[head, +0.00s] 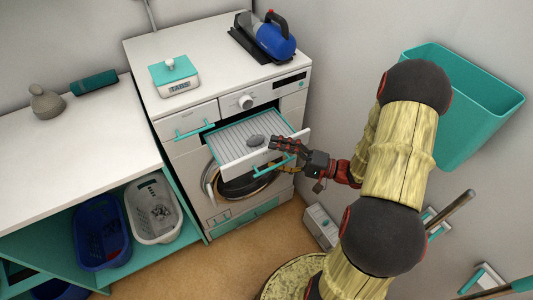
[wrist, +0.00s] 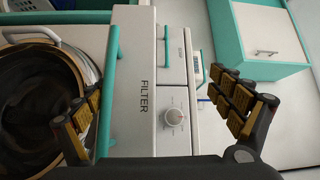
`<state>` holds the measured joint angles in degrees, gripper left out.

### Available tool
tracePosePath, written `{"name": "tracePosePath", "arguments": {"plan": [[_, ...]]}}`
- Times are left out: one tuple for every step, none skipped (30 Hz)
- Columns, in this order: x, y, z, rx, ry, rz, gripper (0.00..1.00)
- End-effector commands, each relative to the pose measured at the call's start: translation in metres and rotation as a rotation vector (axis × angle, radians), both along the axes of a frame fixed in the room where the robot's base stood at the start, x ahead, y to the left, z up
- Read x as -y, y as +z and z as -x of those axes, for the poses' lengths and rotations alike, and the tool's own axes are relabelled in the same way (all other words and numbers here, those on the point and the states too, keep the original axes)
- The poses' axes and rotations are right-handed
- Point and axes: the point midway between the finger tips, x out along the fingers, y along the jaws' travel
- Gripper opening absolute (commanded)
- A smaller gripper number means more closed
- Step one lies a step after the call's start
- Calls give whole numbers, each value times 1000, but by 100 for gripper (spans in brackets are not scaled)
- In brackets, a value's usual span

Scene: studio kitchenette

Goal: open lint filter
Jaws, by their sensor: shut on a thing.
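The lint filter is a drawer in the white dryer (head: 215,50). It is pulled well out, its ribbed grey tray (head: 232,134) showing with a grey lump (head: 256,141) on it. Its white front (head: 236,162) carries a teal handle (head: 274,166). In the wrist view the front reads FILTER (wrist: 145,125), with the teal handle (wrist: 111,85) beside the left finger. My gripper (head: 275,145) is at the right part of the drawer front, fingers on either side of it in the wrist view (wrist: 152,95). The exact contact is hard to see.
A closed drawer with a teal handle (head: 194,131) is left of the filter. The round door (head: 212,190) is below. A teal scale (head: 173,74) and a blue iron (head: 268,40) stand on top. A teal bin (head: 480,100) hangs at right. Baskets (head: 100,232) are at left.

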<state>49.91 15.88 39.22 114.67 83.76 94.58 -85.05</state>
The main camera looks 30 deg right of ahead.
Motion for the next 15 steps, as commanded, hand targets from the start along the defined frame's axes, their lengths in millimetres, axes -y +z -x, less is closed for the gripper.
{"name": "tracePosePath", "arguments": {"plan": [[9,12,0,27,-7,4,73],[11,11,2,27,-7,5,72],[12,11,4,26,-6,4,72],[14,10,5,26,-6,4,71],[15,10,6,25,-6,4,71],[17,10,8,25,-6,4,72],[18,9,9,25,-6,4,71],[20,9,11,24,-5,4,70],[21,9,13,24,-5,4,70],[22,8,14,24,-4,4,70],[24,8,15,24,-4,4,70],[26,8,17,24,-5,4,70],[27,8,18,24,-5,4,69],[28,7,20,24,-4,4,69],[30,7,22,24,-4,4,68]]}}
